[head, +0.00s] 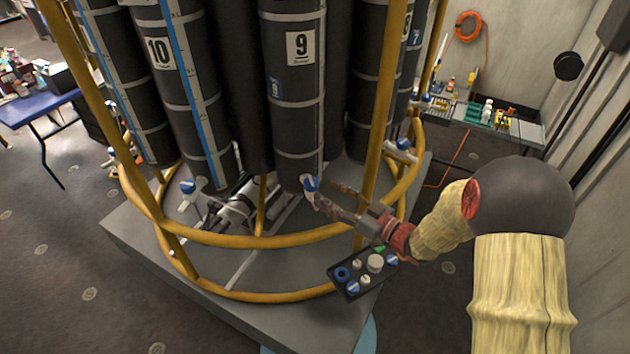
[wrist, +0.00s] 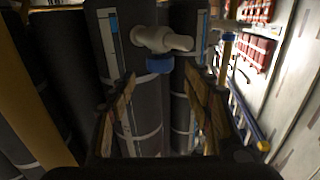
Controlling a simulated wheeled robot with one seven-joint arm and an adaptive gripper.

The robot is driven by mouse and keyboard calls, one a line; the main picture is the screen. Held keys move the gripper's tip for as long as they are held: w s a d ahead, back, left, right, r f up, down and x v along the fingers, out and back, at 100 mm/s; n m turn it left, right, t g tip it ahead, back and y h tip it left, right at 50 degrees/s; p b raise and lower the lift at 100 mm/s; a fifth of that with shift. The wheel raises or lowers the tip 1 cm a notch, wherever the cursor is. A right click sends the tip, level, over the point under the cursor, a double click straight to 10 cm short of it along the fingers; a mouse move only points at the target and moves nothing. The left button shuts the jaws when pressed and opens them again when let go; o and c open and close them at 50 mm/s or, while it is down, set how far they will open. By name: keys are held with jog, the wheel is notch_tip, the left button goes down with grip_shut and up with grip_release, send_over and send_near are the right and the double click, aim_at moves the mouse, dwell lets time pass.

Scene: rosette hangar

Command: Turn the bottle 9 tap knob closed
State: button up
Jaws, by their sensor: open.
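Bottle 9 (head: 291,100) is a tall dark cylinder with a white number 9 label, standing in the yellow frame. Its tap knob (head: 310,183) is blue and sits low at the bottle's foot. My gripper (head: 325,195) is open, with its fingertips close to the knob from the right. In the wrist view a white tap body (wrist: 163,40) with a blue knob (wrist: 159,64) shows ahead, between and beyond the two spread fingers of my gripper (wrist: 168,85). The fingers do not look closed on the knob; whether they touch it I cannot tell.
Yellow rails (head: 270,240) ring the bottles, and my arm reaches past an upright post (head: 383,110). Bottle 10 (head: 165,60) has another blue tap knob (head: 187,186) to the left. A dark tray of small parts (head: 341,282) lies below my gripper.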

aim_at(317, 186)
jog(key=b+x, duration=0.1)
jog(key=x, duration=0.6)
jog(key=shift+w+a, duration=0.15)
jog(key=shift+c, duration=0.3)
jog(key=c, duration=1.1)
